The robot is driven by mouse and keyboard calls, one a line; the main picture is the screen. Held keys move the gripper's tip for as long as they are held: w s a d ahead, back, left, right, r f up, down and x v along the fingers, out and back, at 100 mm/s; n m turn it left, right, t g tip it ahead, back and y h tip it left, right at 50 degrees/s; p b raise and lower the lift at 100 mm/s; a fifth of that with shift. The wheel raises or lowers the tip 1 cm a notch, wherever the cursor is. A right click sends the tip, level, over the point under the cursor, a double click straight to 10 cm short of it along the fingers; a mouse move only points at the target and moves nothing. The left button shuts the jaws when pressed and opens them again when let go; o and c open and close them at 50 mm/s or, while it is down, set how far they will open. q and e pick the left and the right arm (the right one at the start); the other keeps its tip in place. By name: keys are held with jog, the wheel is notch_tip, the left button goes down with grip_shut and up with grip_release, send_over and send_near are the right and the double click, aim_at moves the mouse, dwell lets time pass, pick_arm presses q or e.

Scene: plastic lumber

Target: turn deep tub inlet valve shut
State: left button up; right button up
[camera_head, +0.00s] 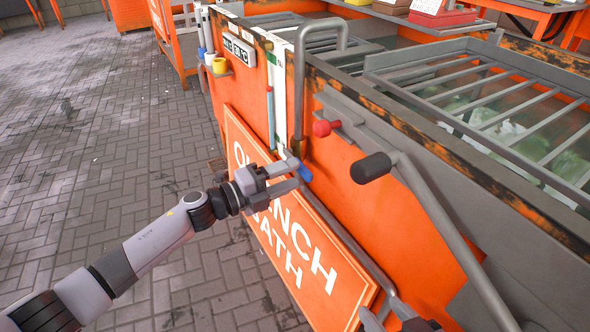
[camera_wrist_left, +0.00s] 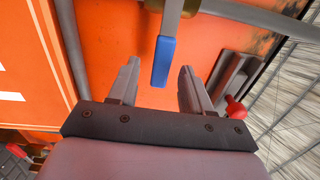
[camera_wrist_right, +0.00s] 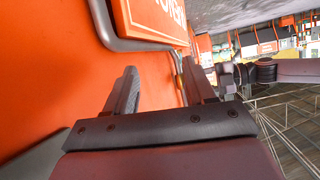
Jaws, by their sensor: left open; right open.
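The inlet valve has a blue lever handle (camera_head: 305,172) below a brass body (camera_head: 299,147) on a grey vertical pipe (camera_head: 299,90) at the orange tub's side. The pipe bends over the tub's rim. My left gripper (camera_head: 297,175) is open right at the handle. In the left wrist view the blue handle (camera_wrist_left: 163,62) hangs down between and slightly beyond the open fingers (camera_wrist_left: 158,82); I see no clear contact. My right gripper (camera_wrist_right: 160,85) is open and empty beside the orange tub wall, low in front of the sign's lower edge.
A quench bath sign (camera_head: 290,235) stands out from the tub's side. A red knob (camera_head: 322,128) and a grey lever with a black grip (camera_head: 371,168) stick out nearby. A slatted rack (camera_head: 480,85) lies over the tub. The brick floor at left is clear.

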pick_arm(q)
jog(key=v, duration=0.4)
jog(key=shift+s+a+p, duration=0.2)
jog(key=shift+a+p, duration=0.1)
jog(key=shift+p, duration=0.05)
pick_arm(e)
jog(key=shift+s+d+f+h, duration=0.15)
jog(key=shift+s+d+h, duration=0.15)
jog(key=shift+s+d, duration=0.15)
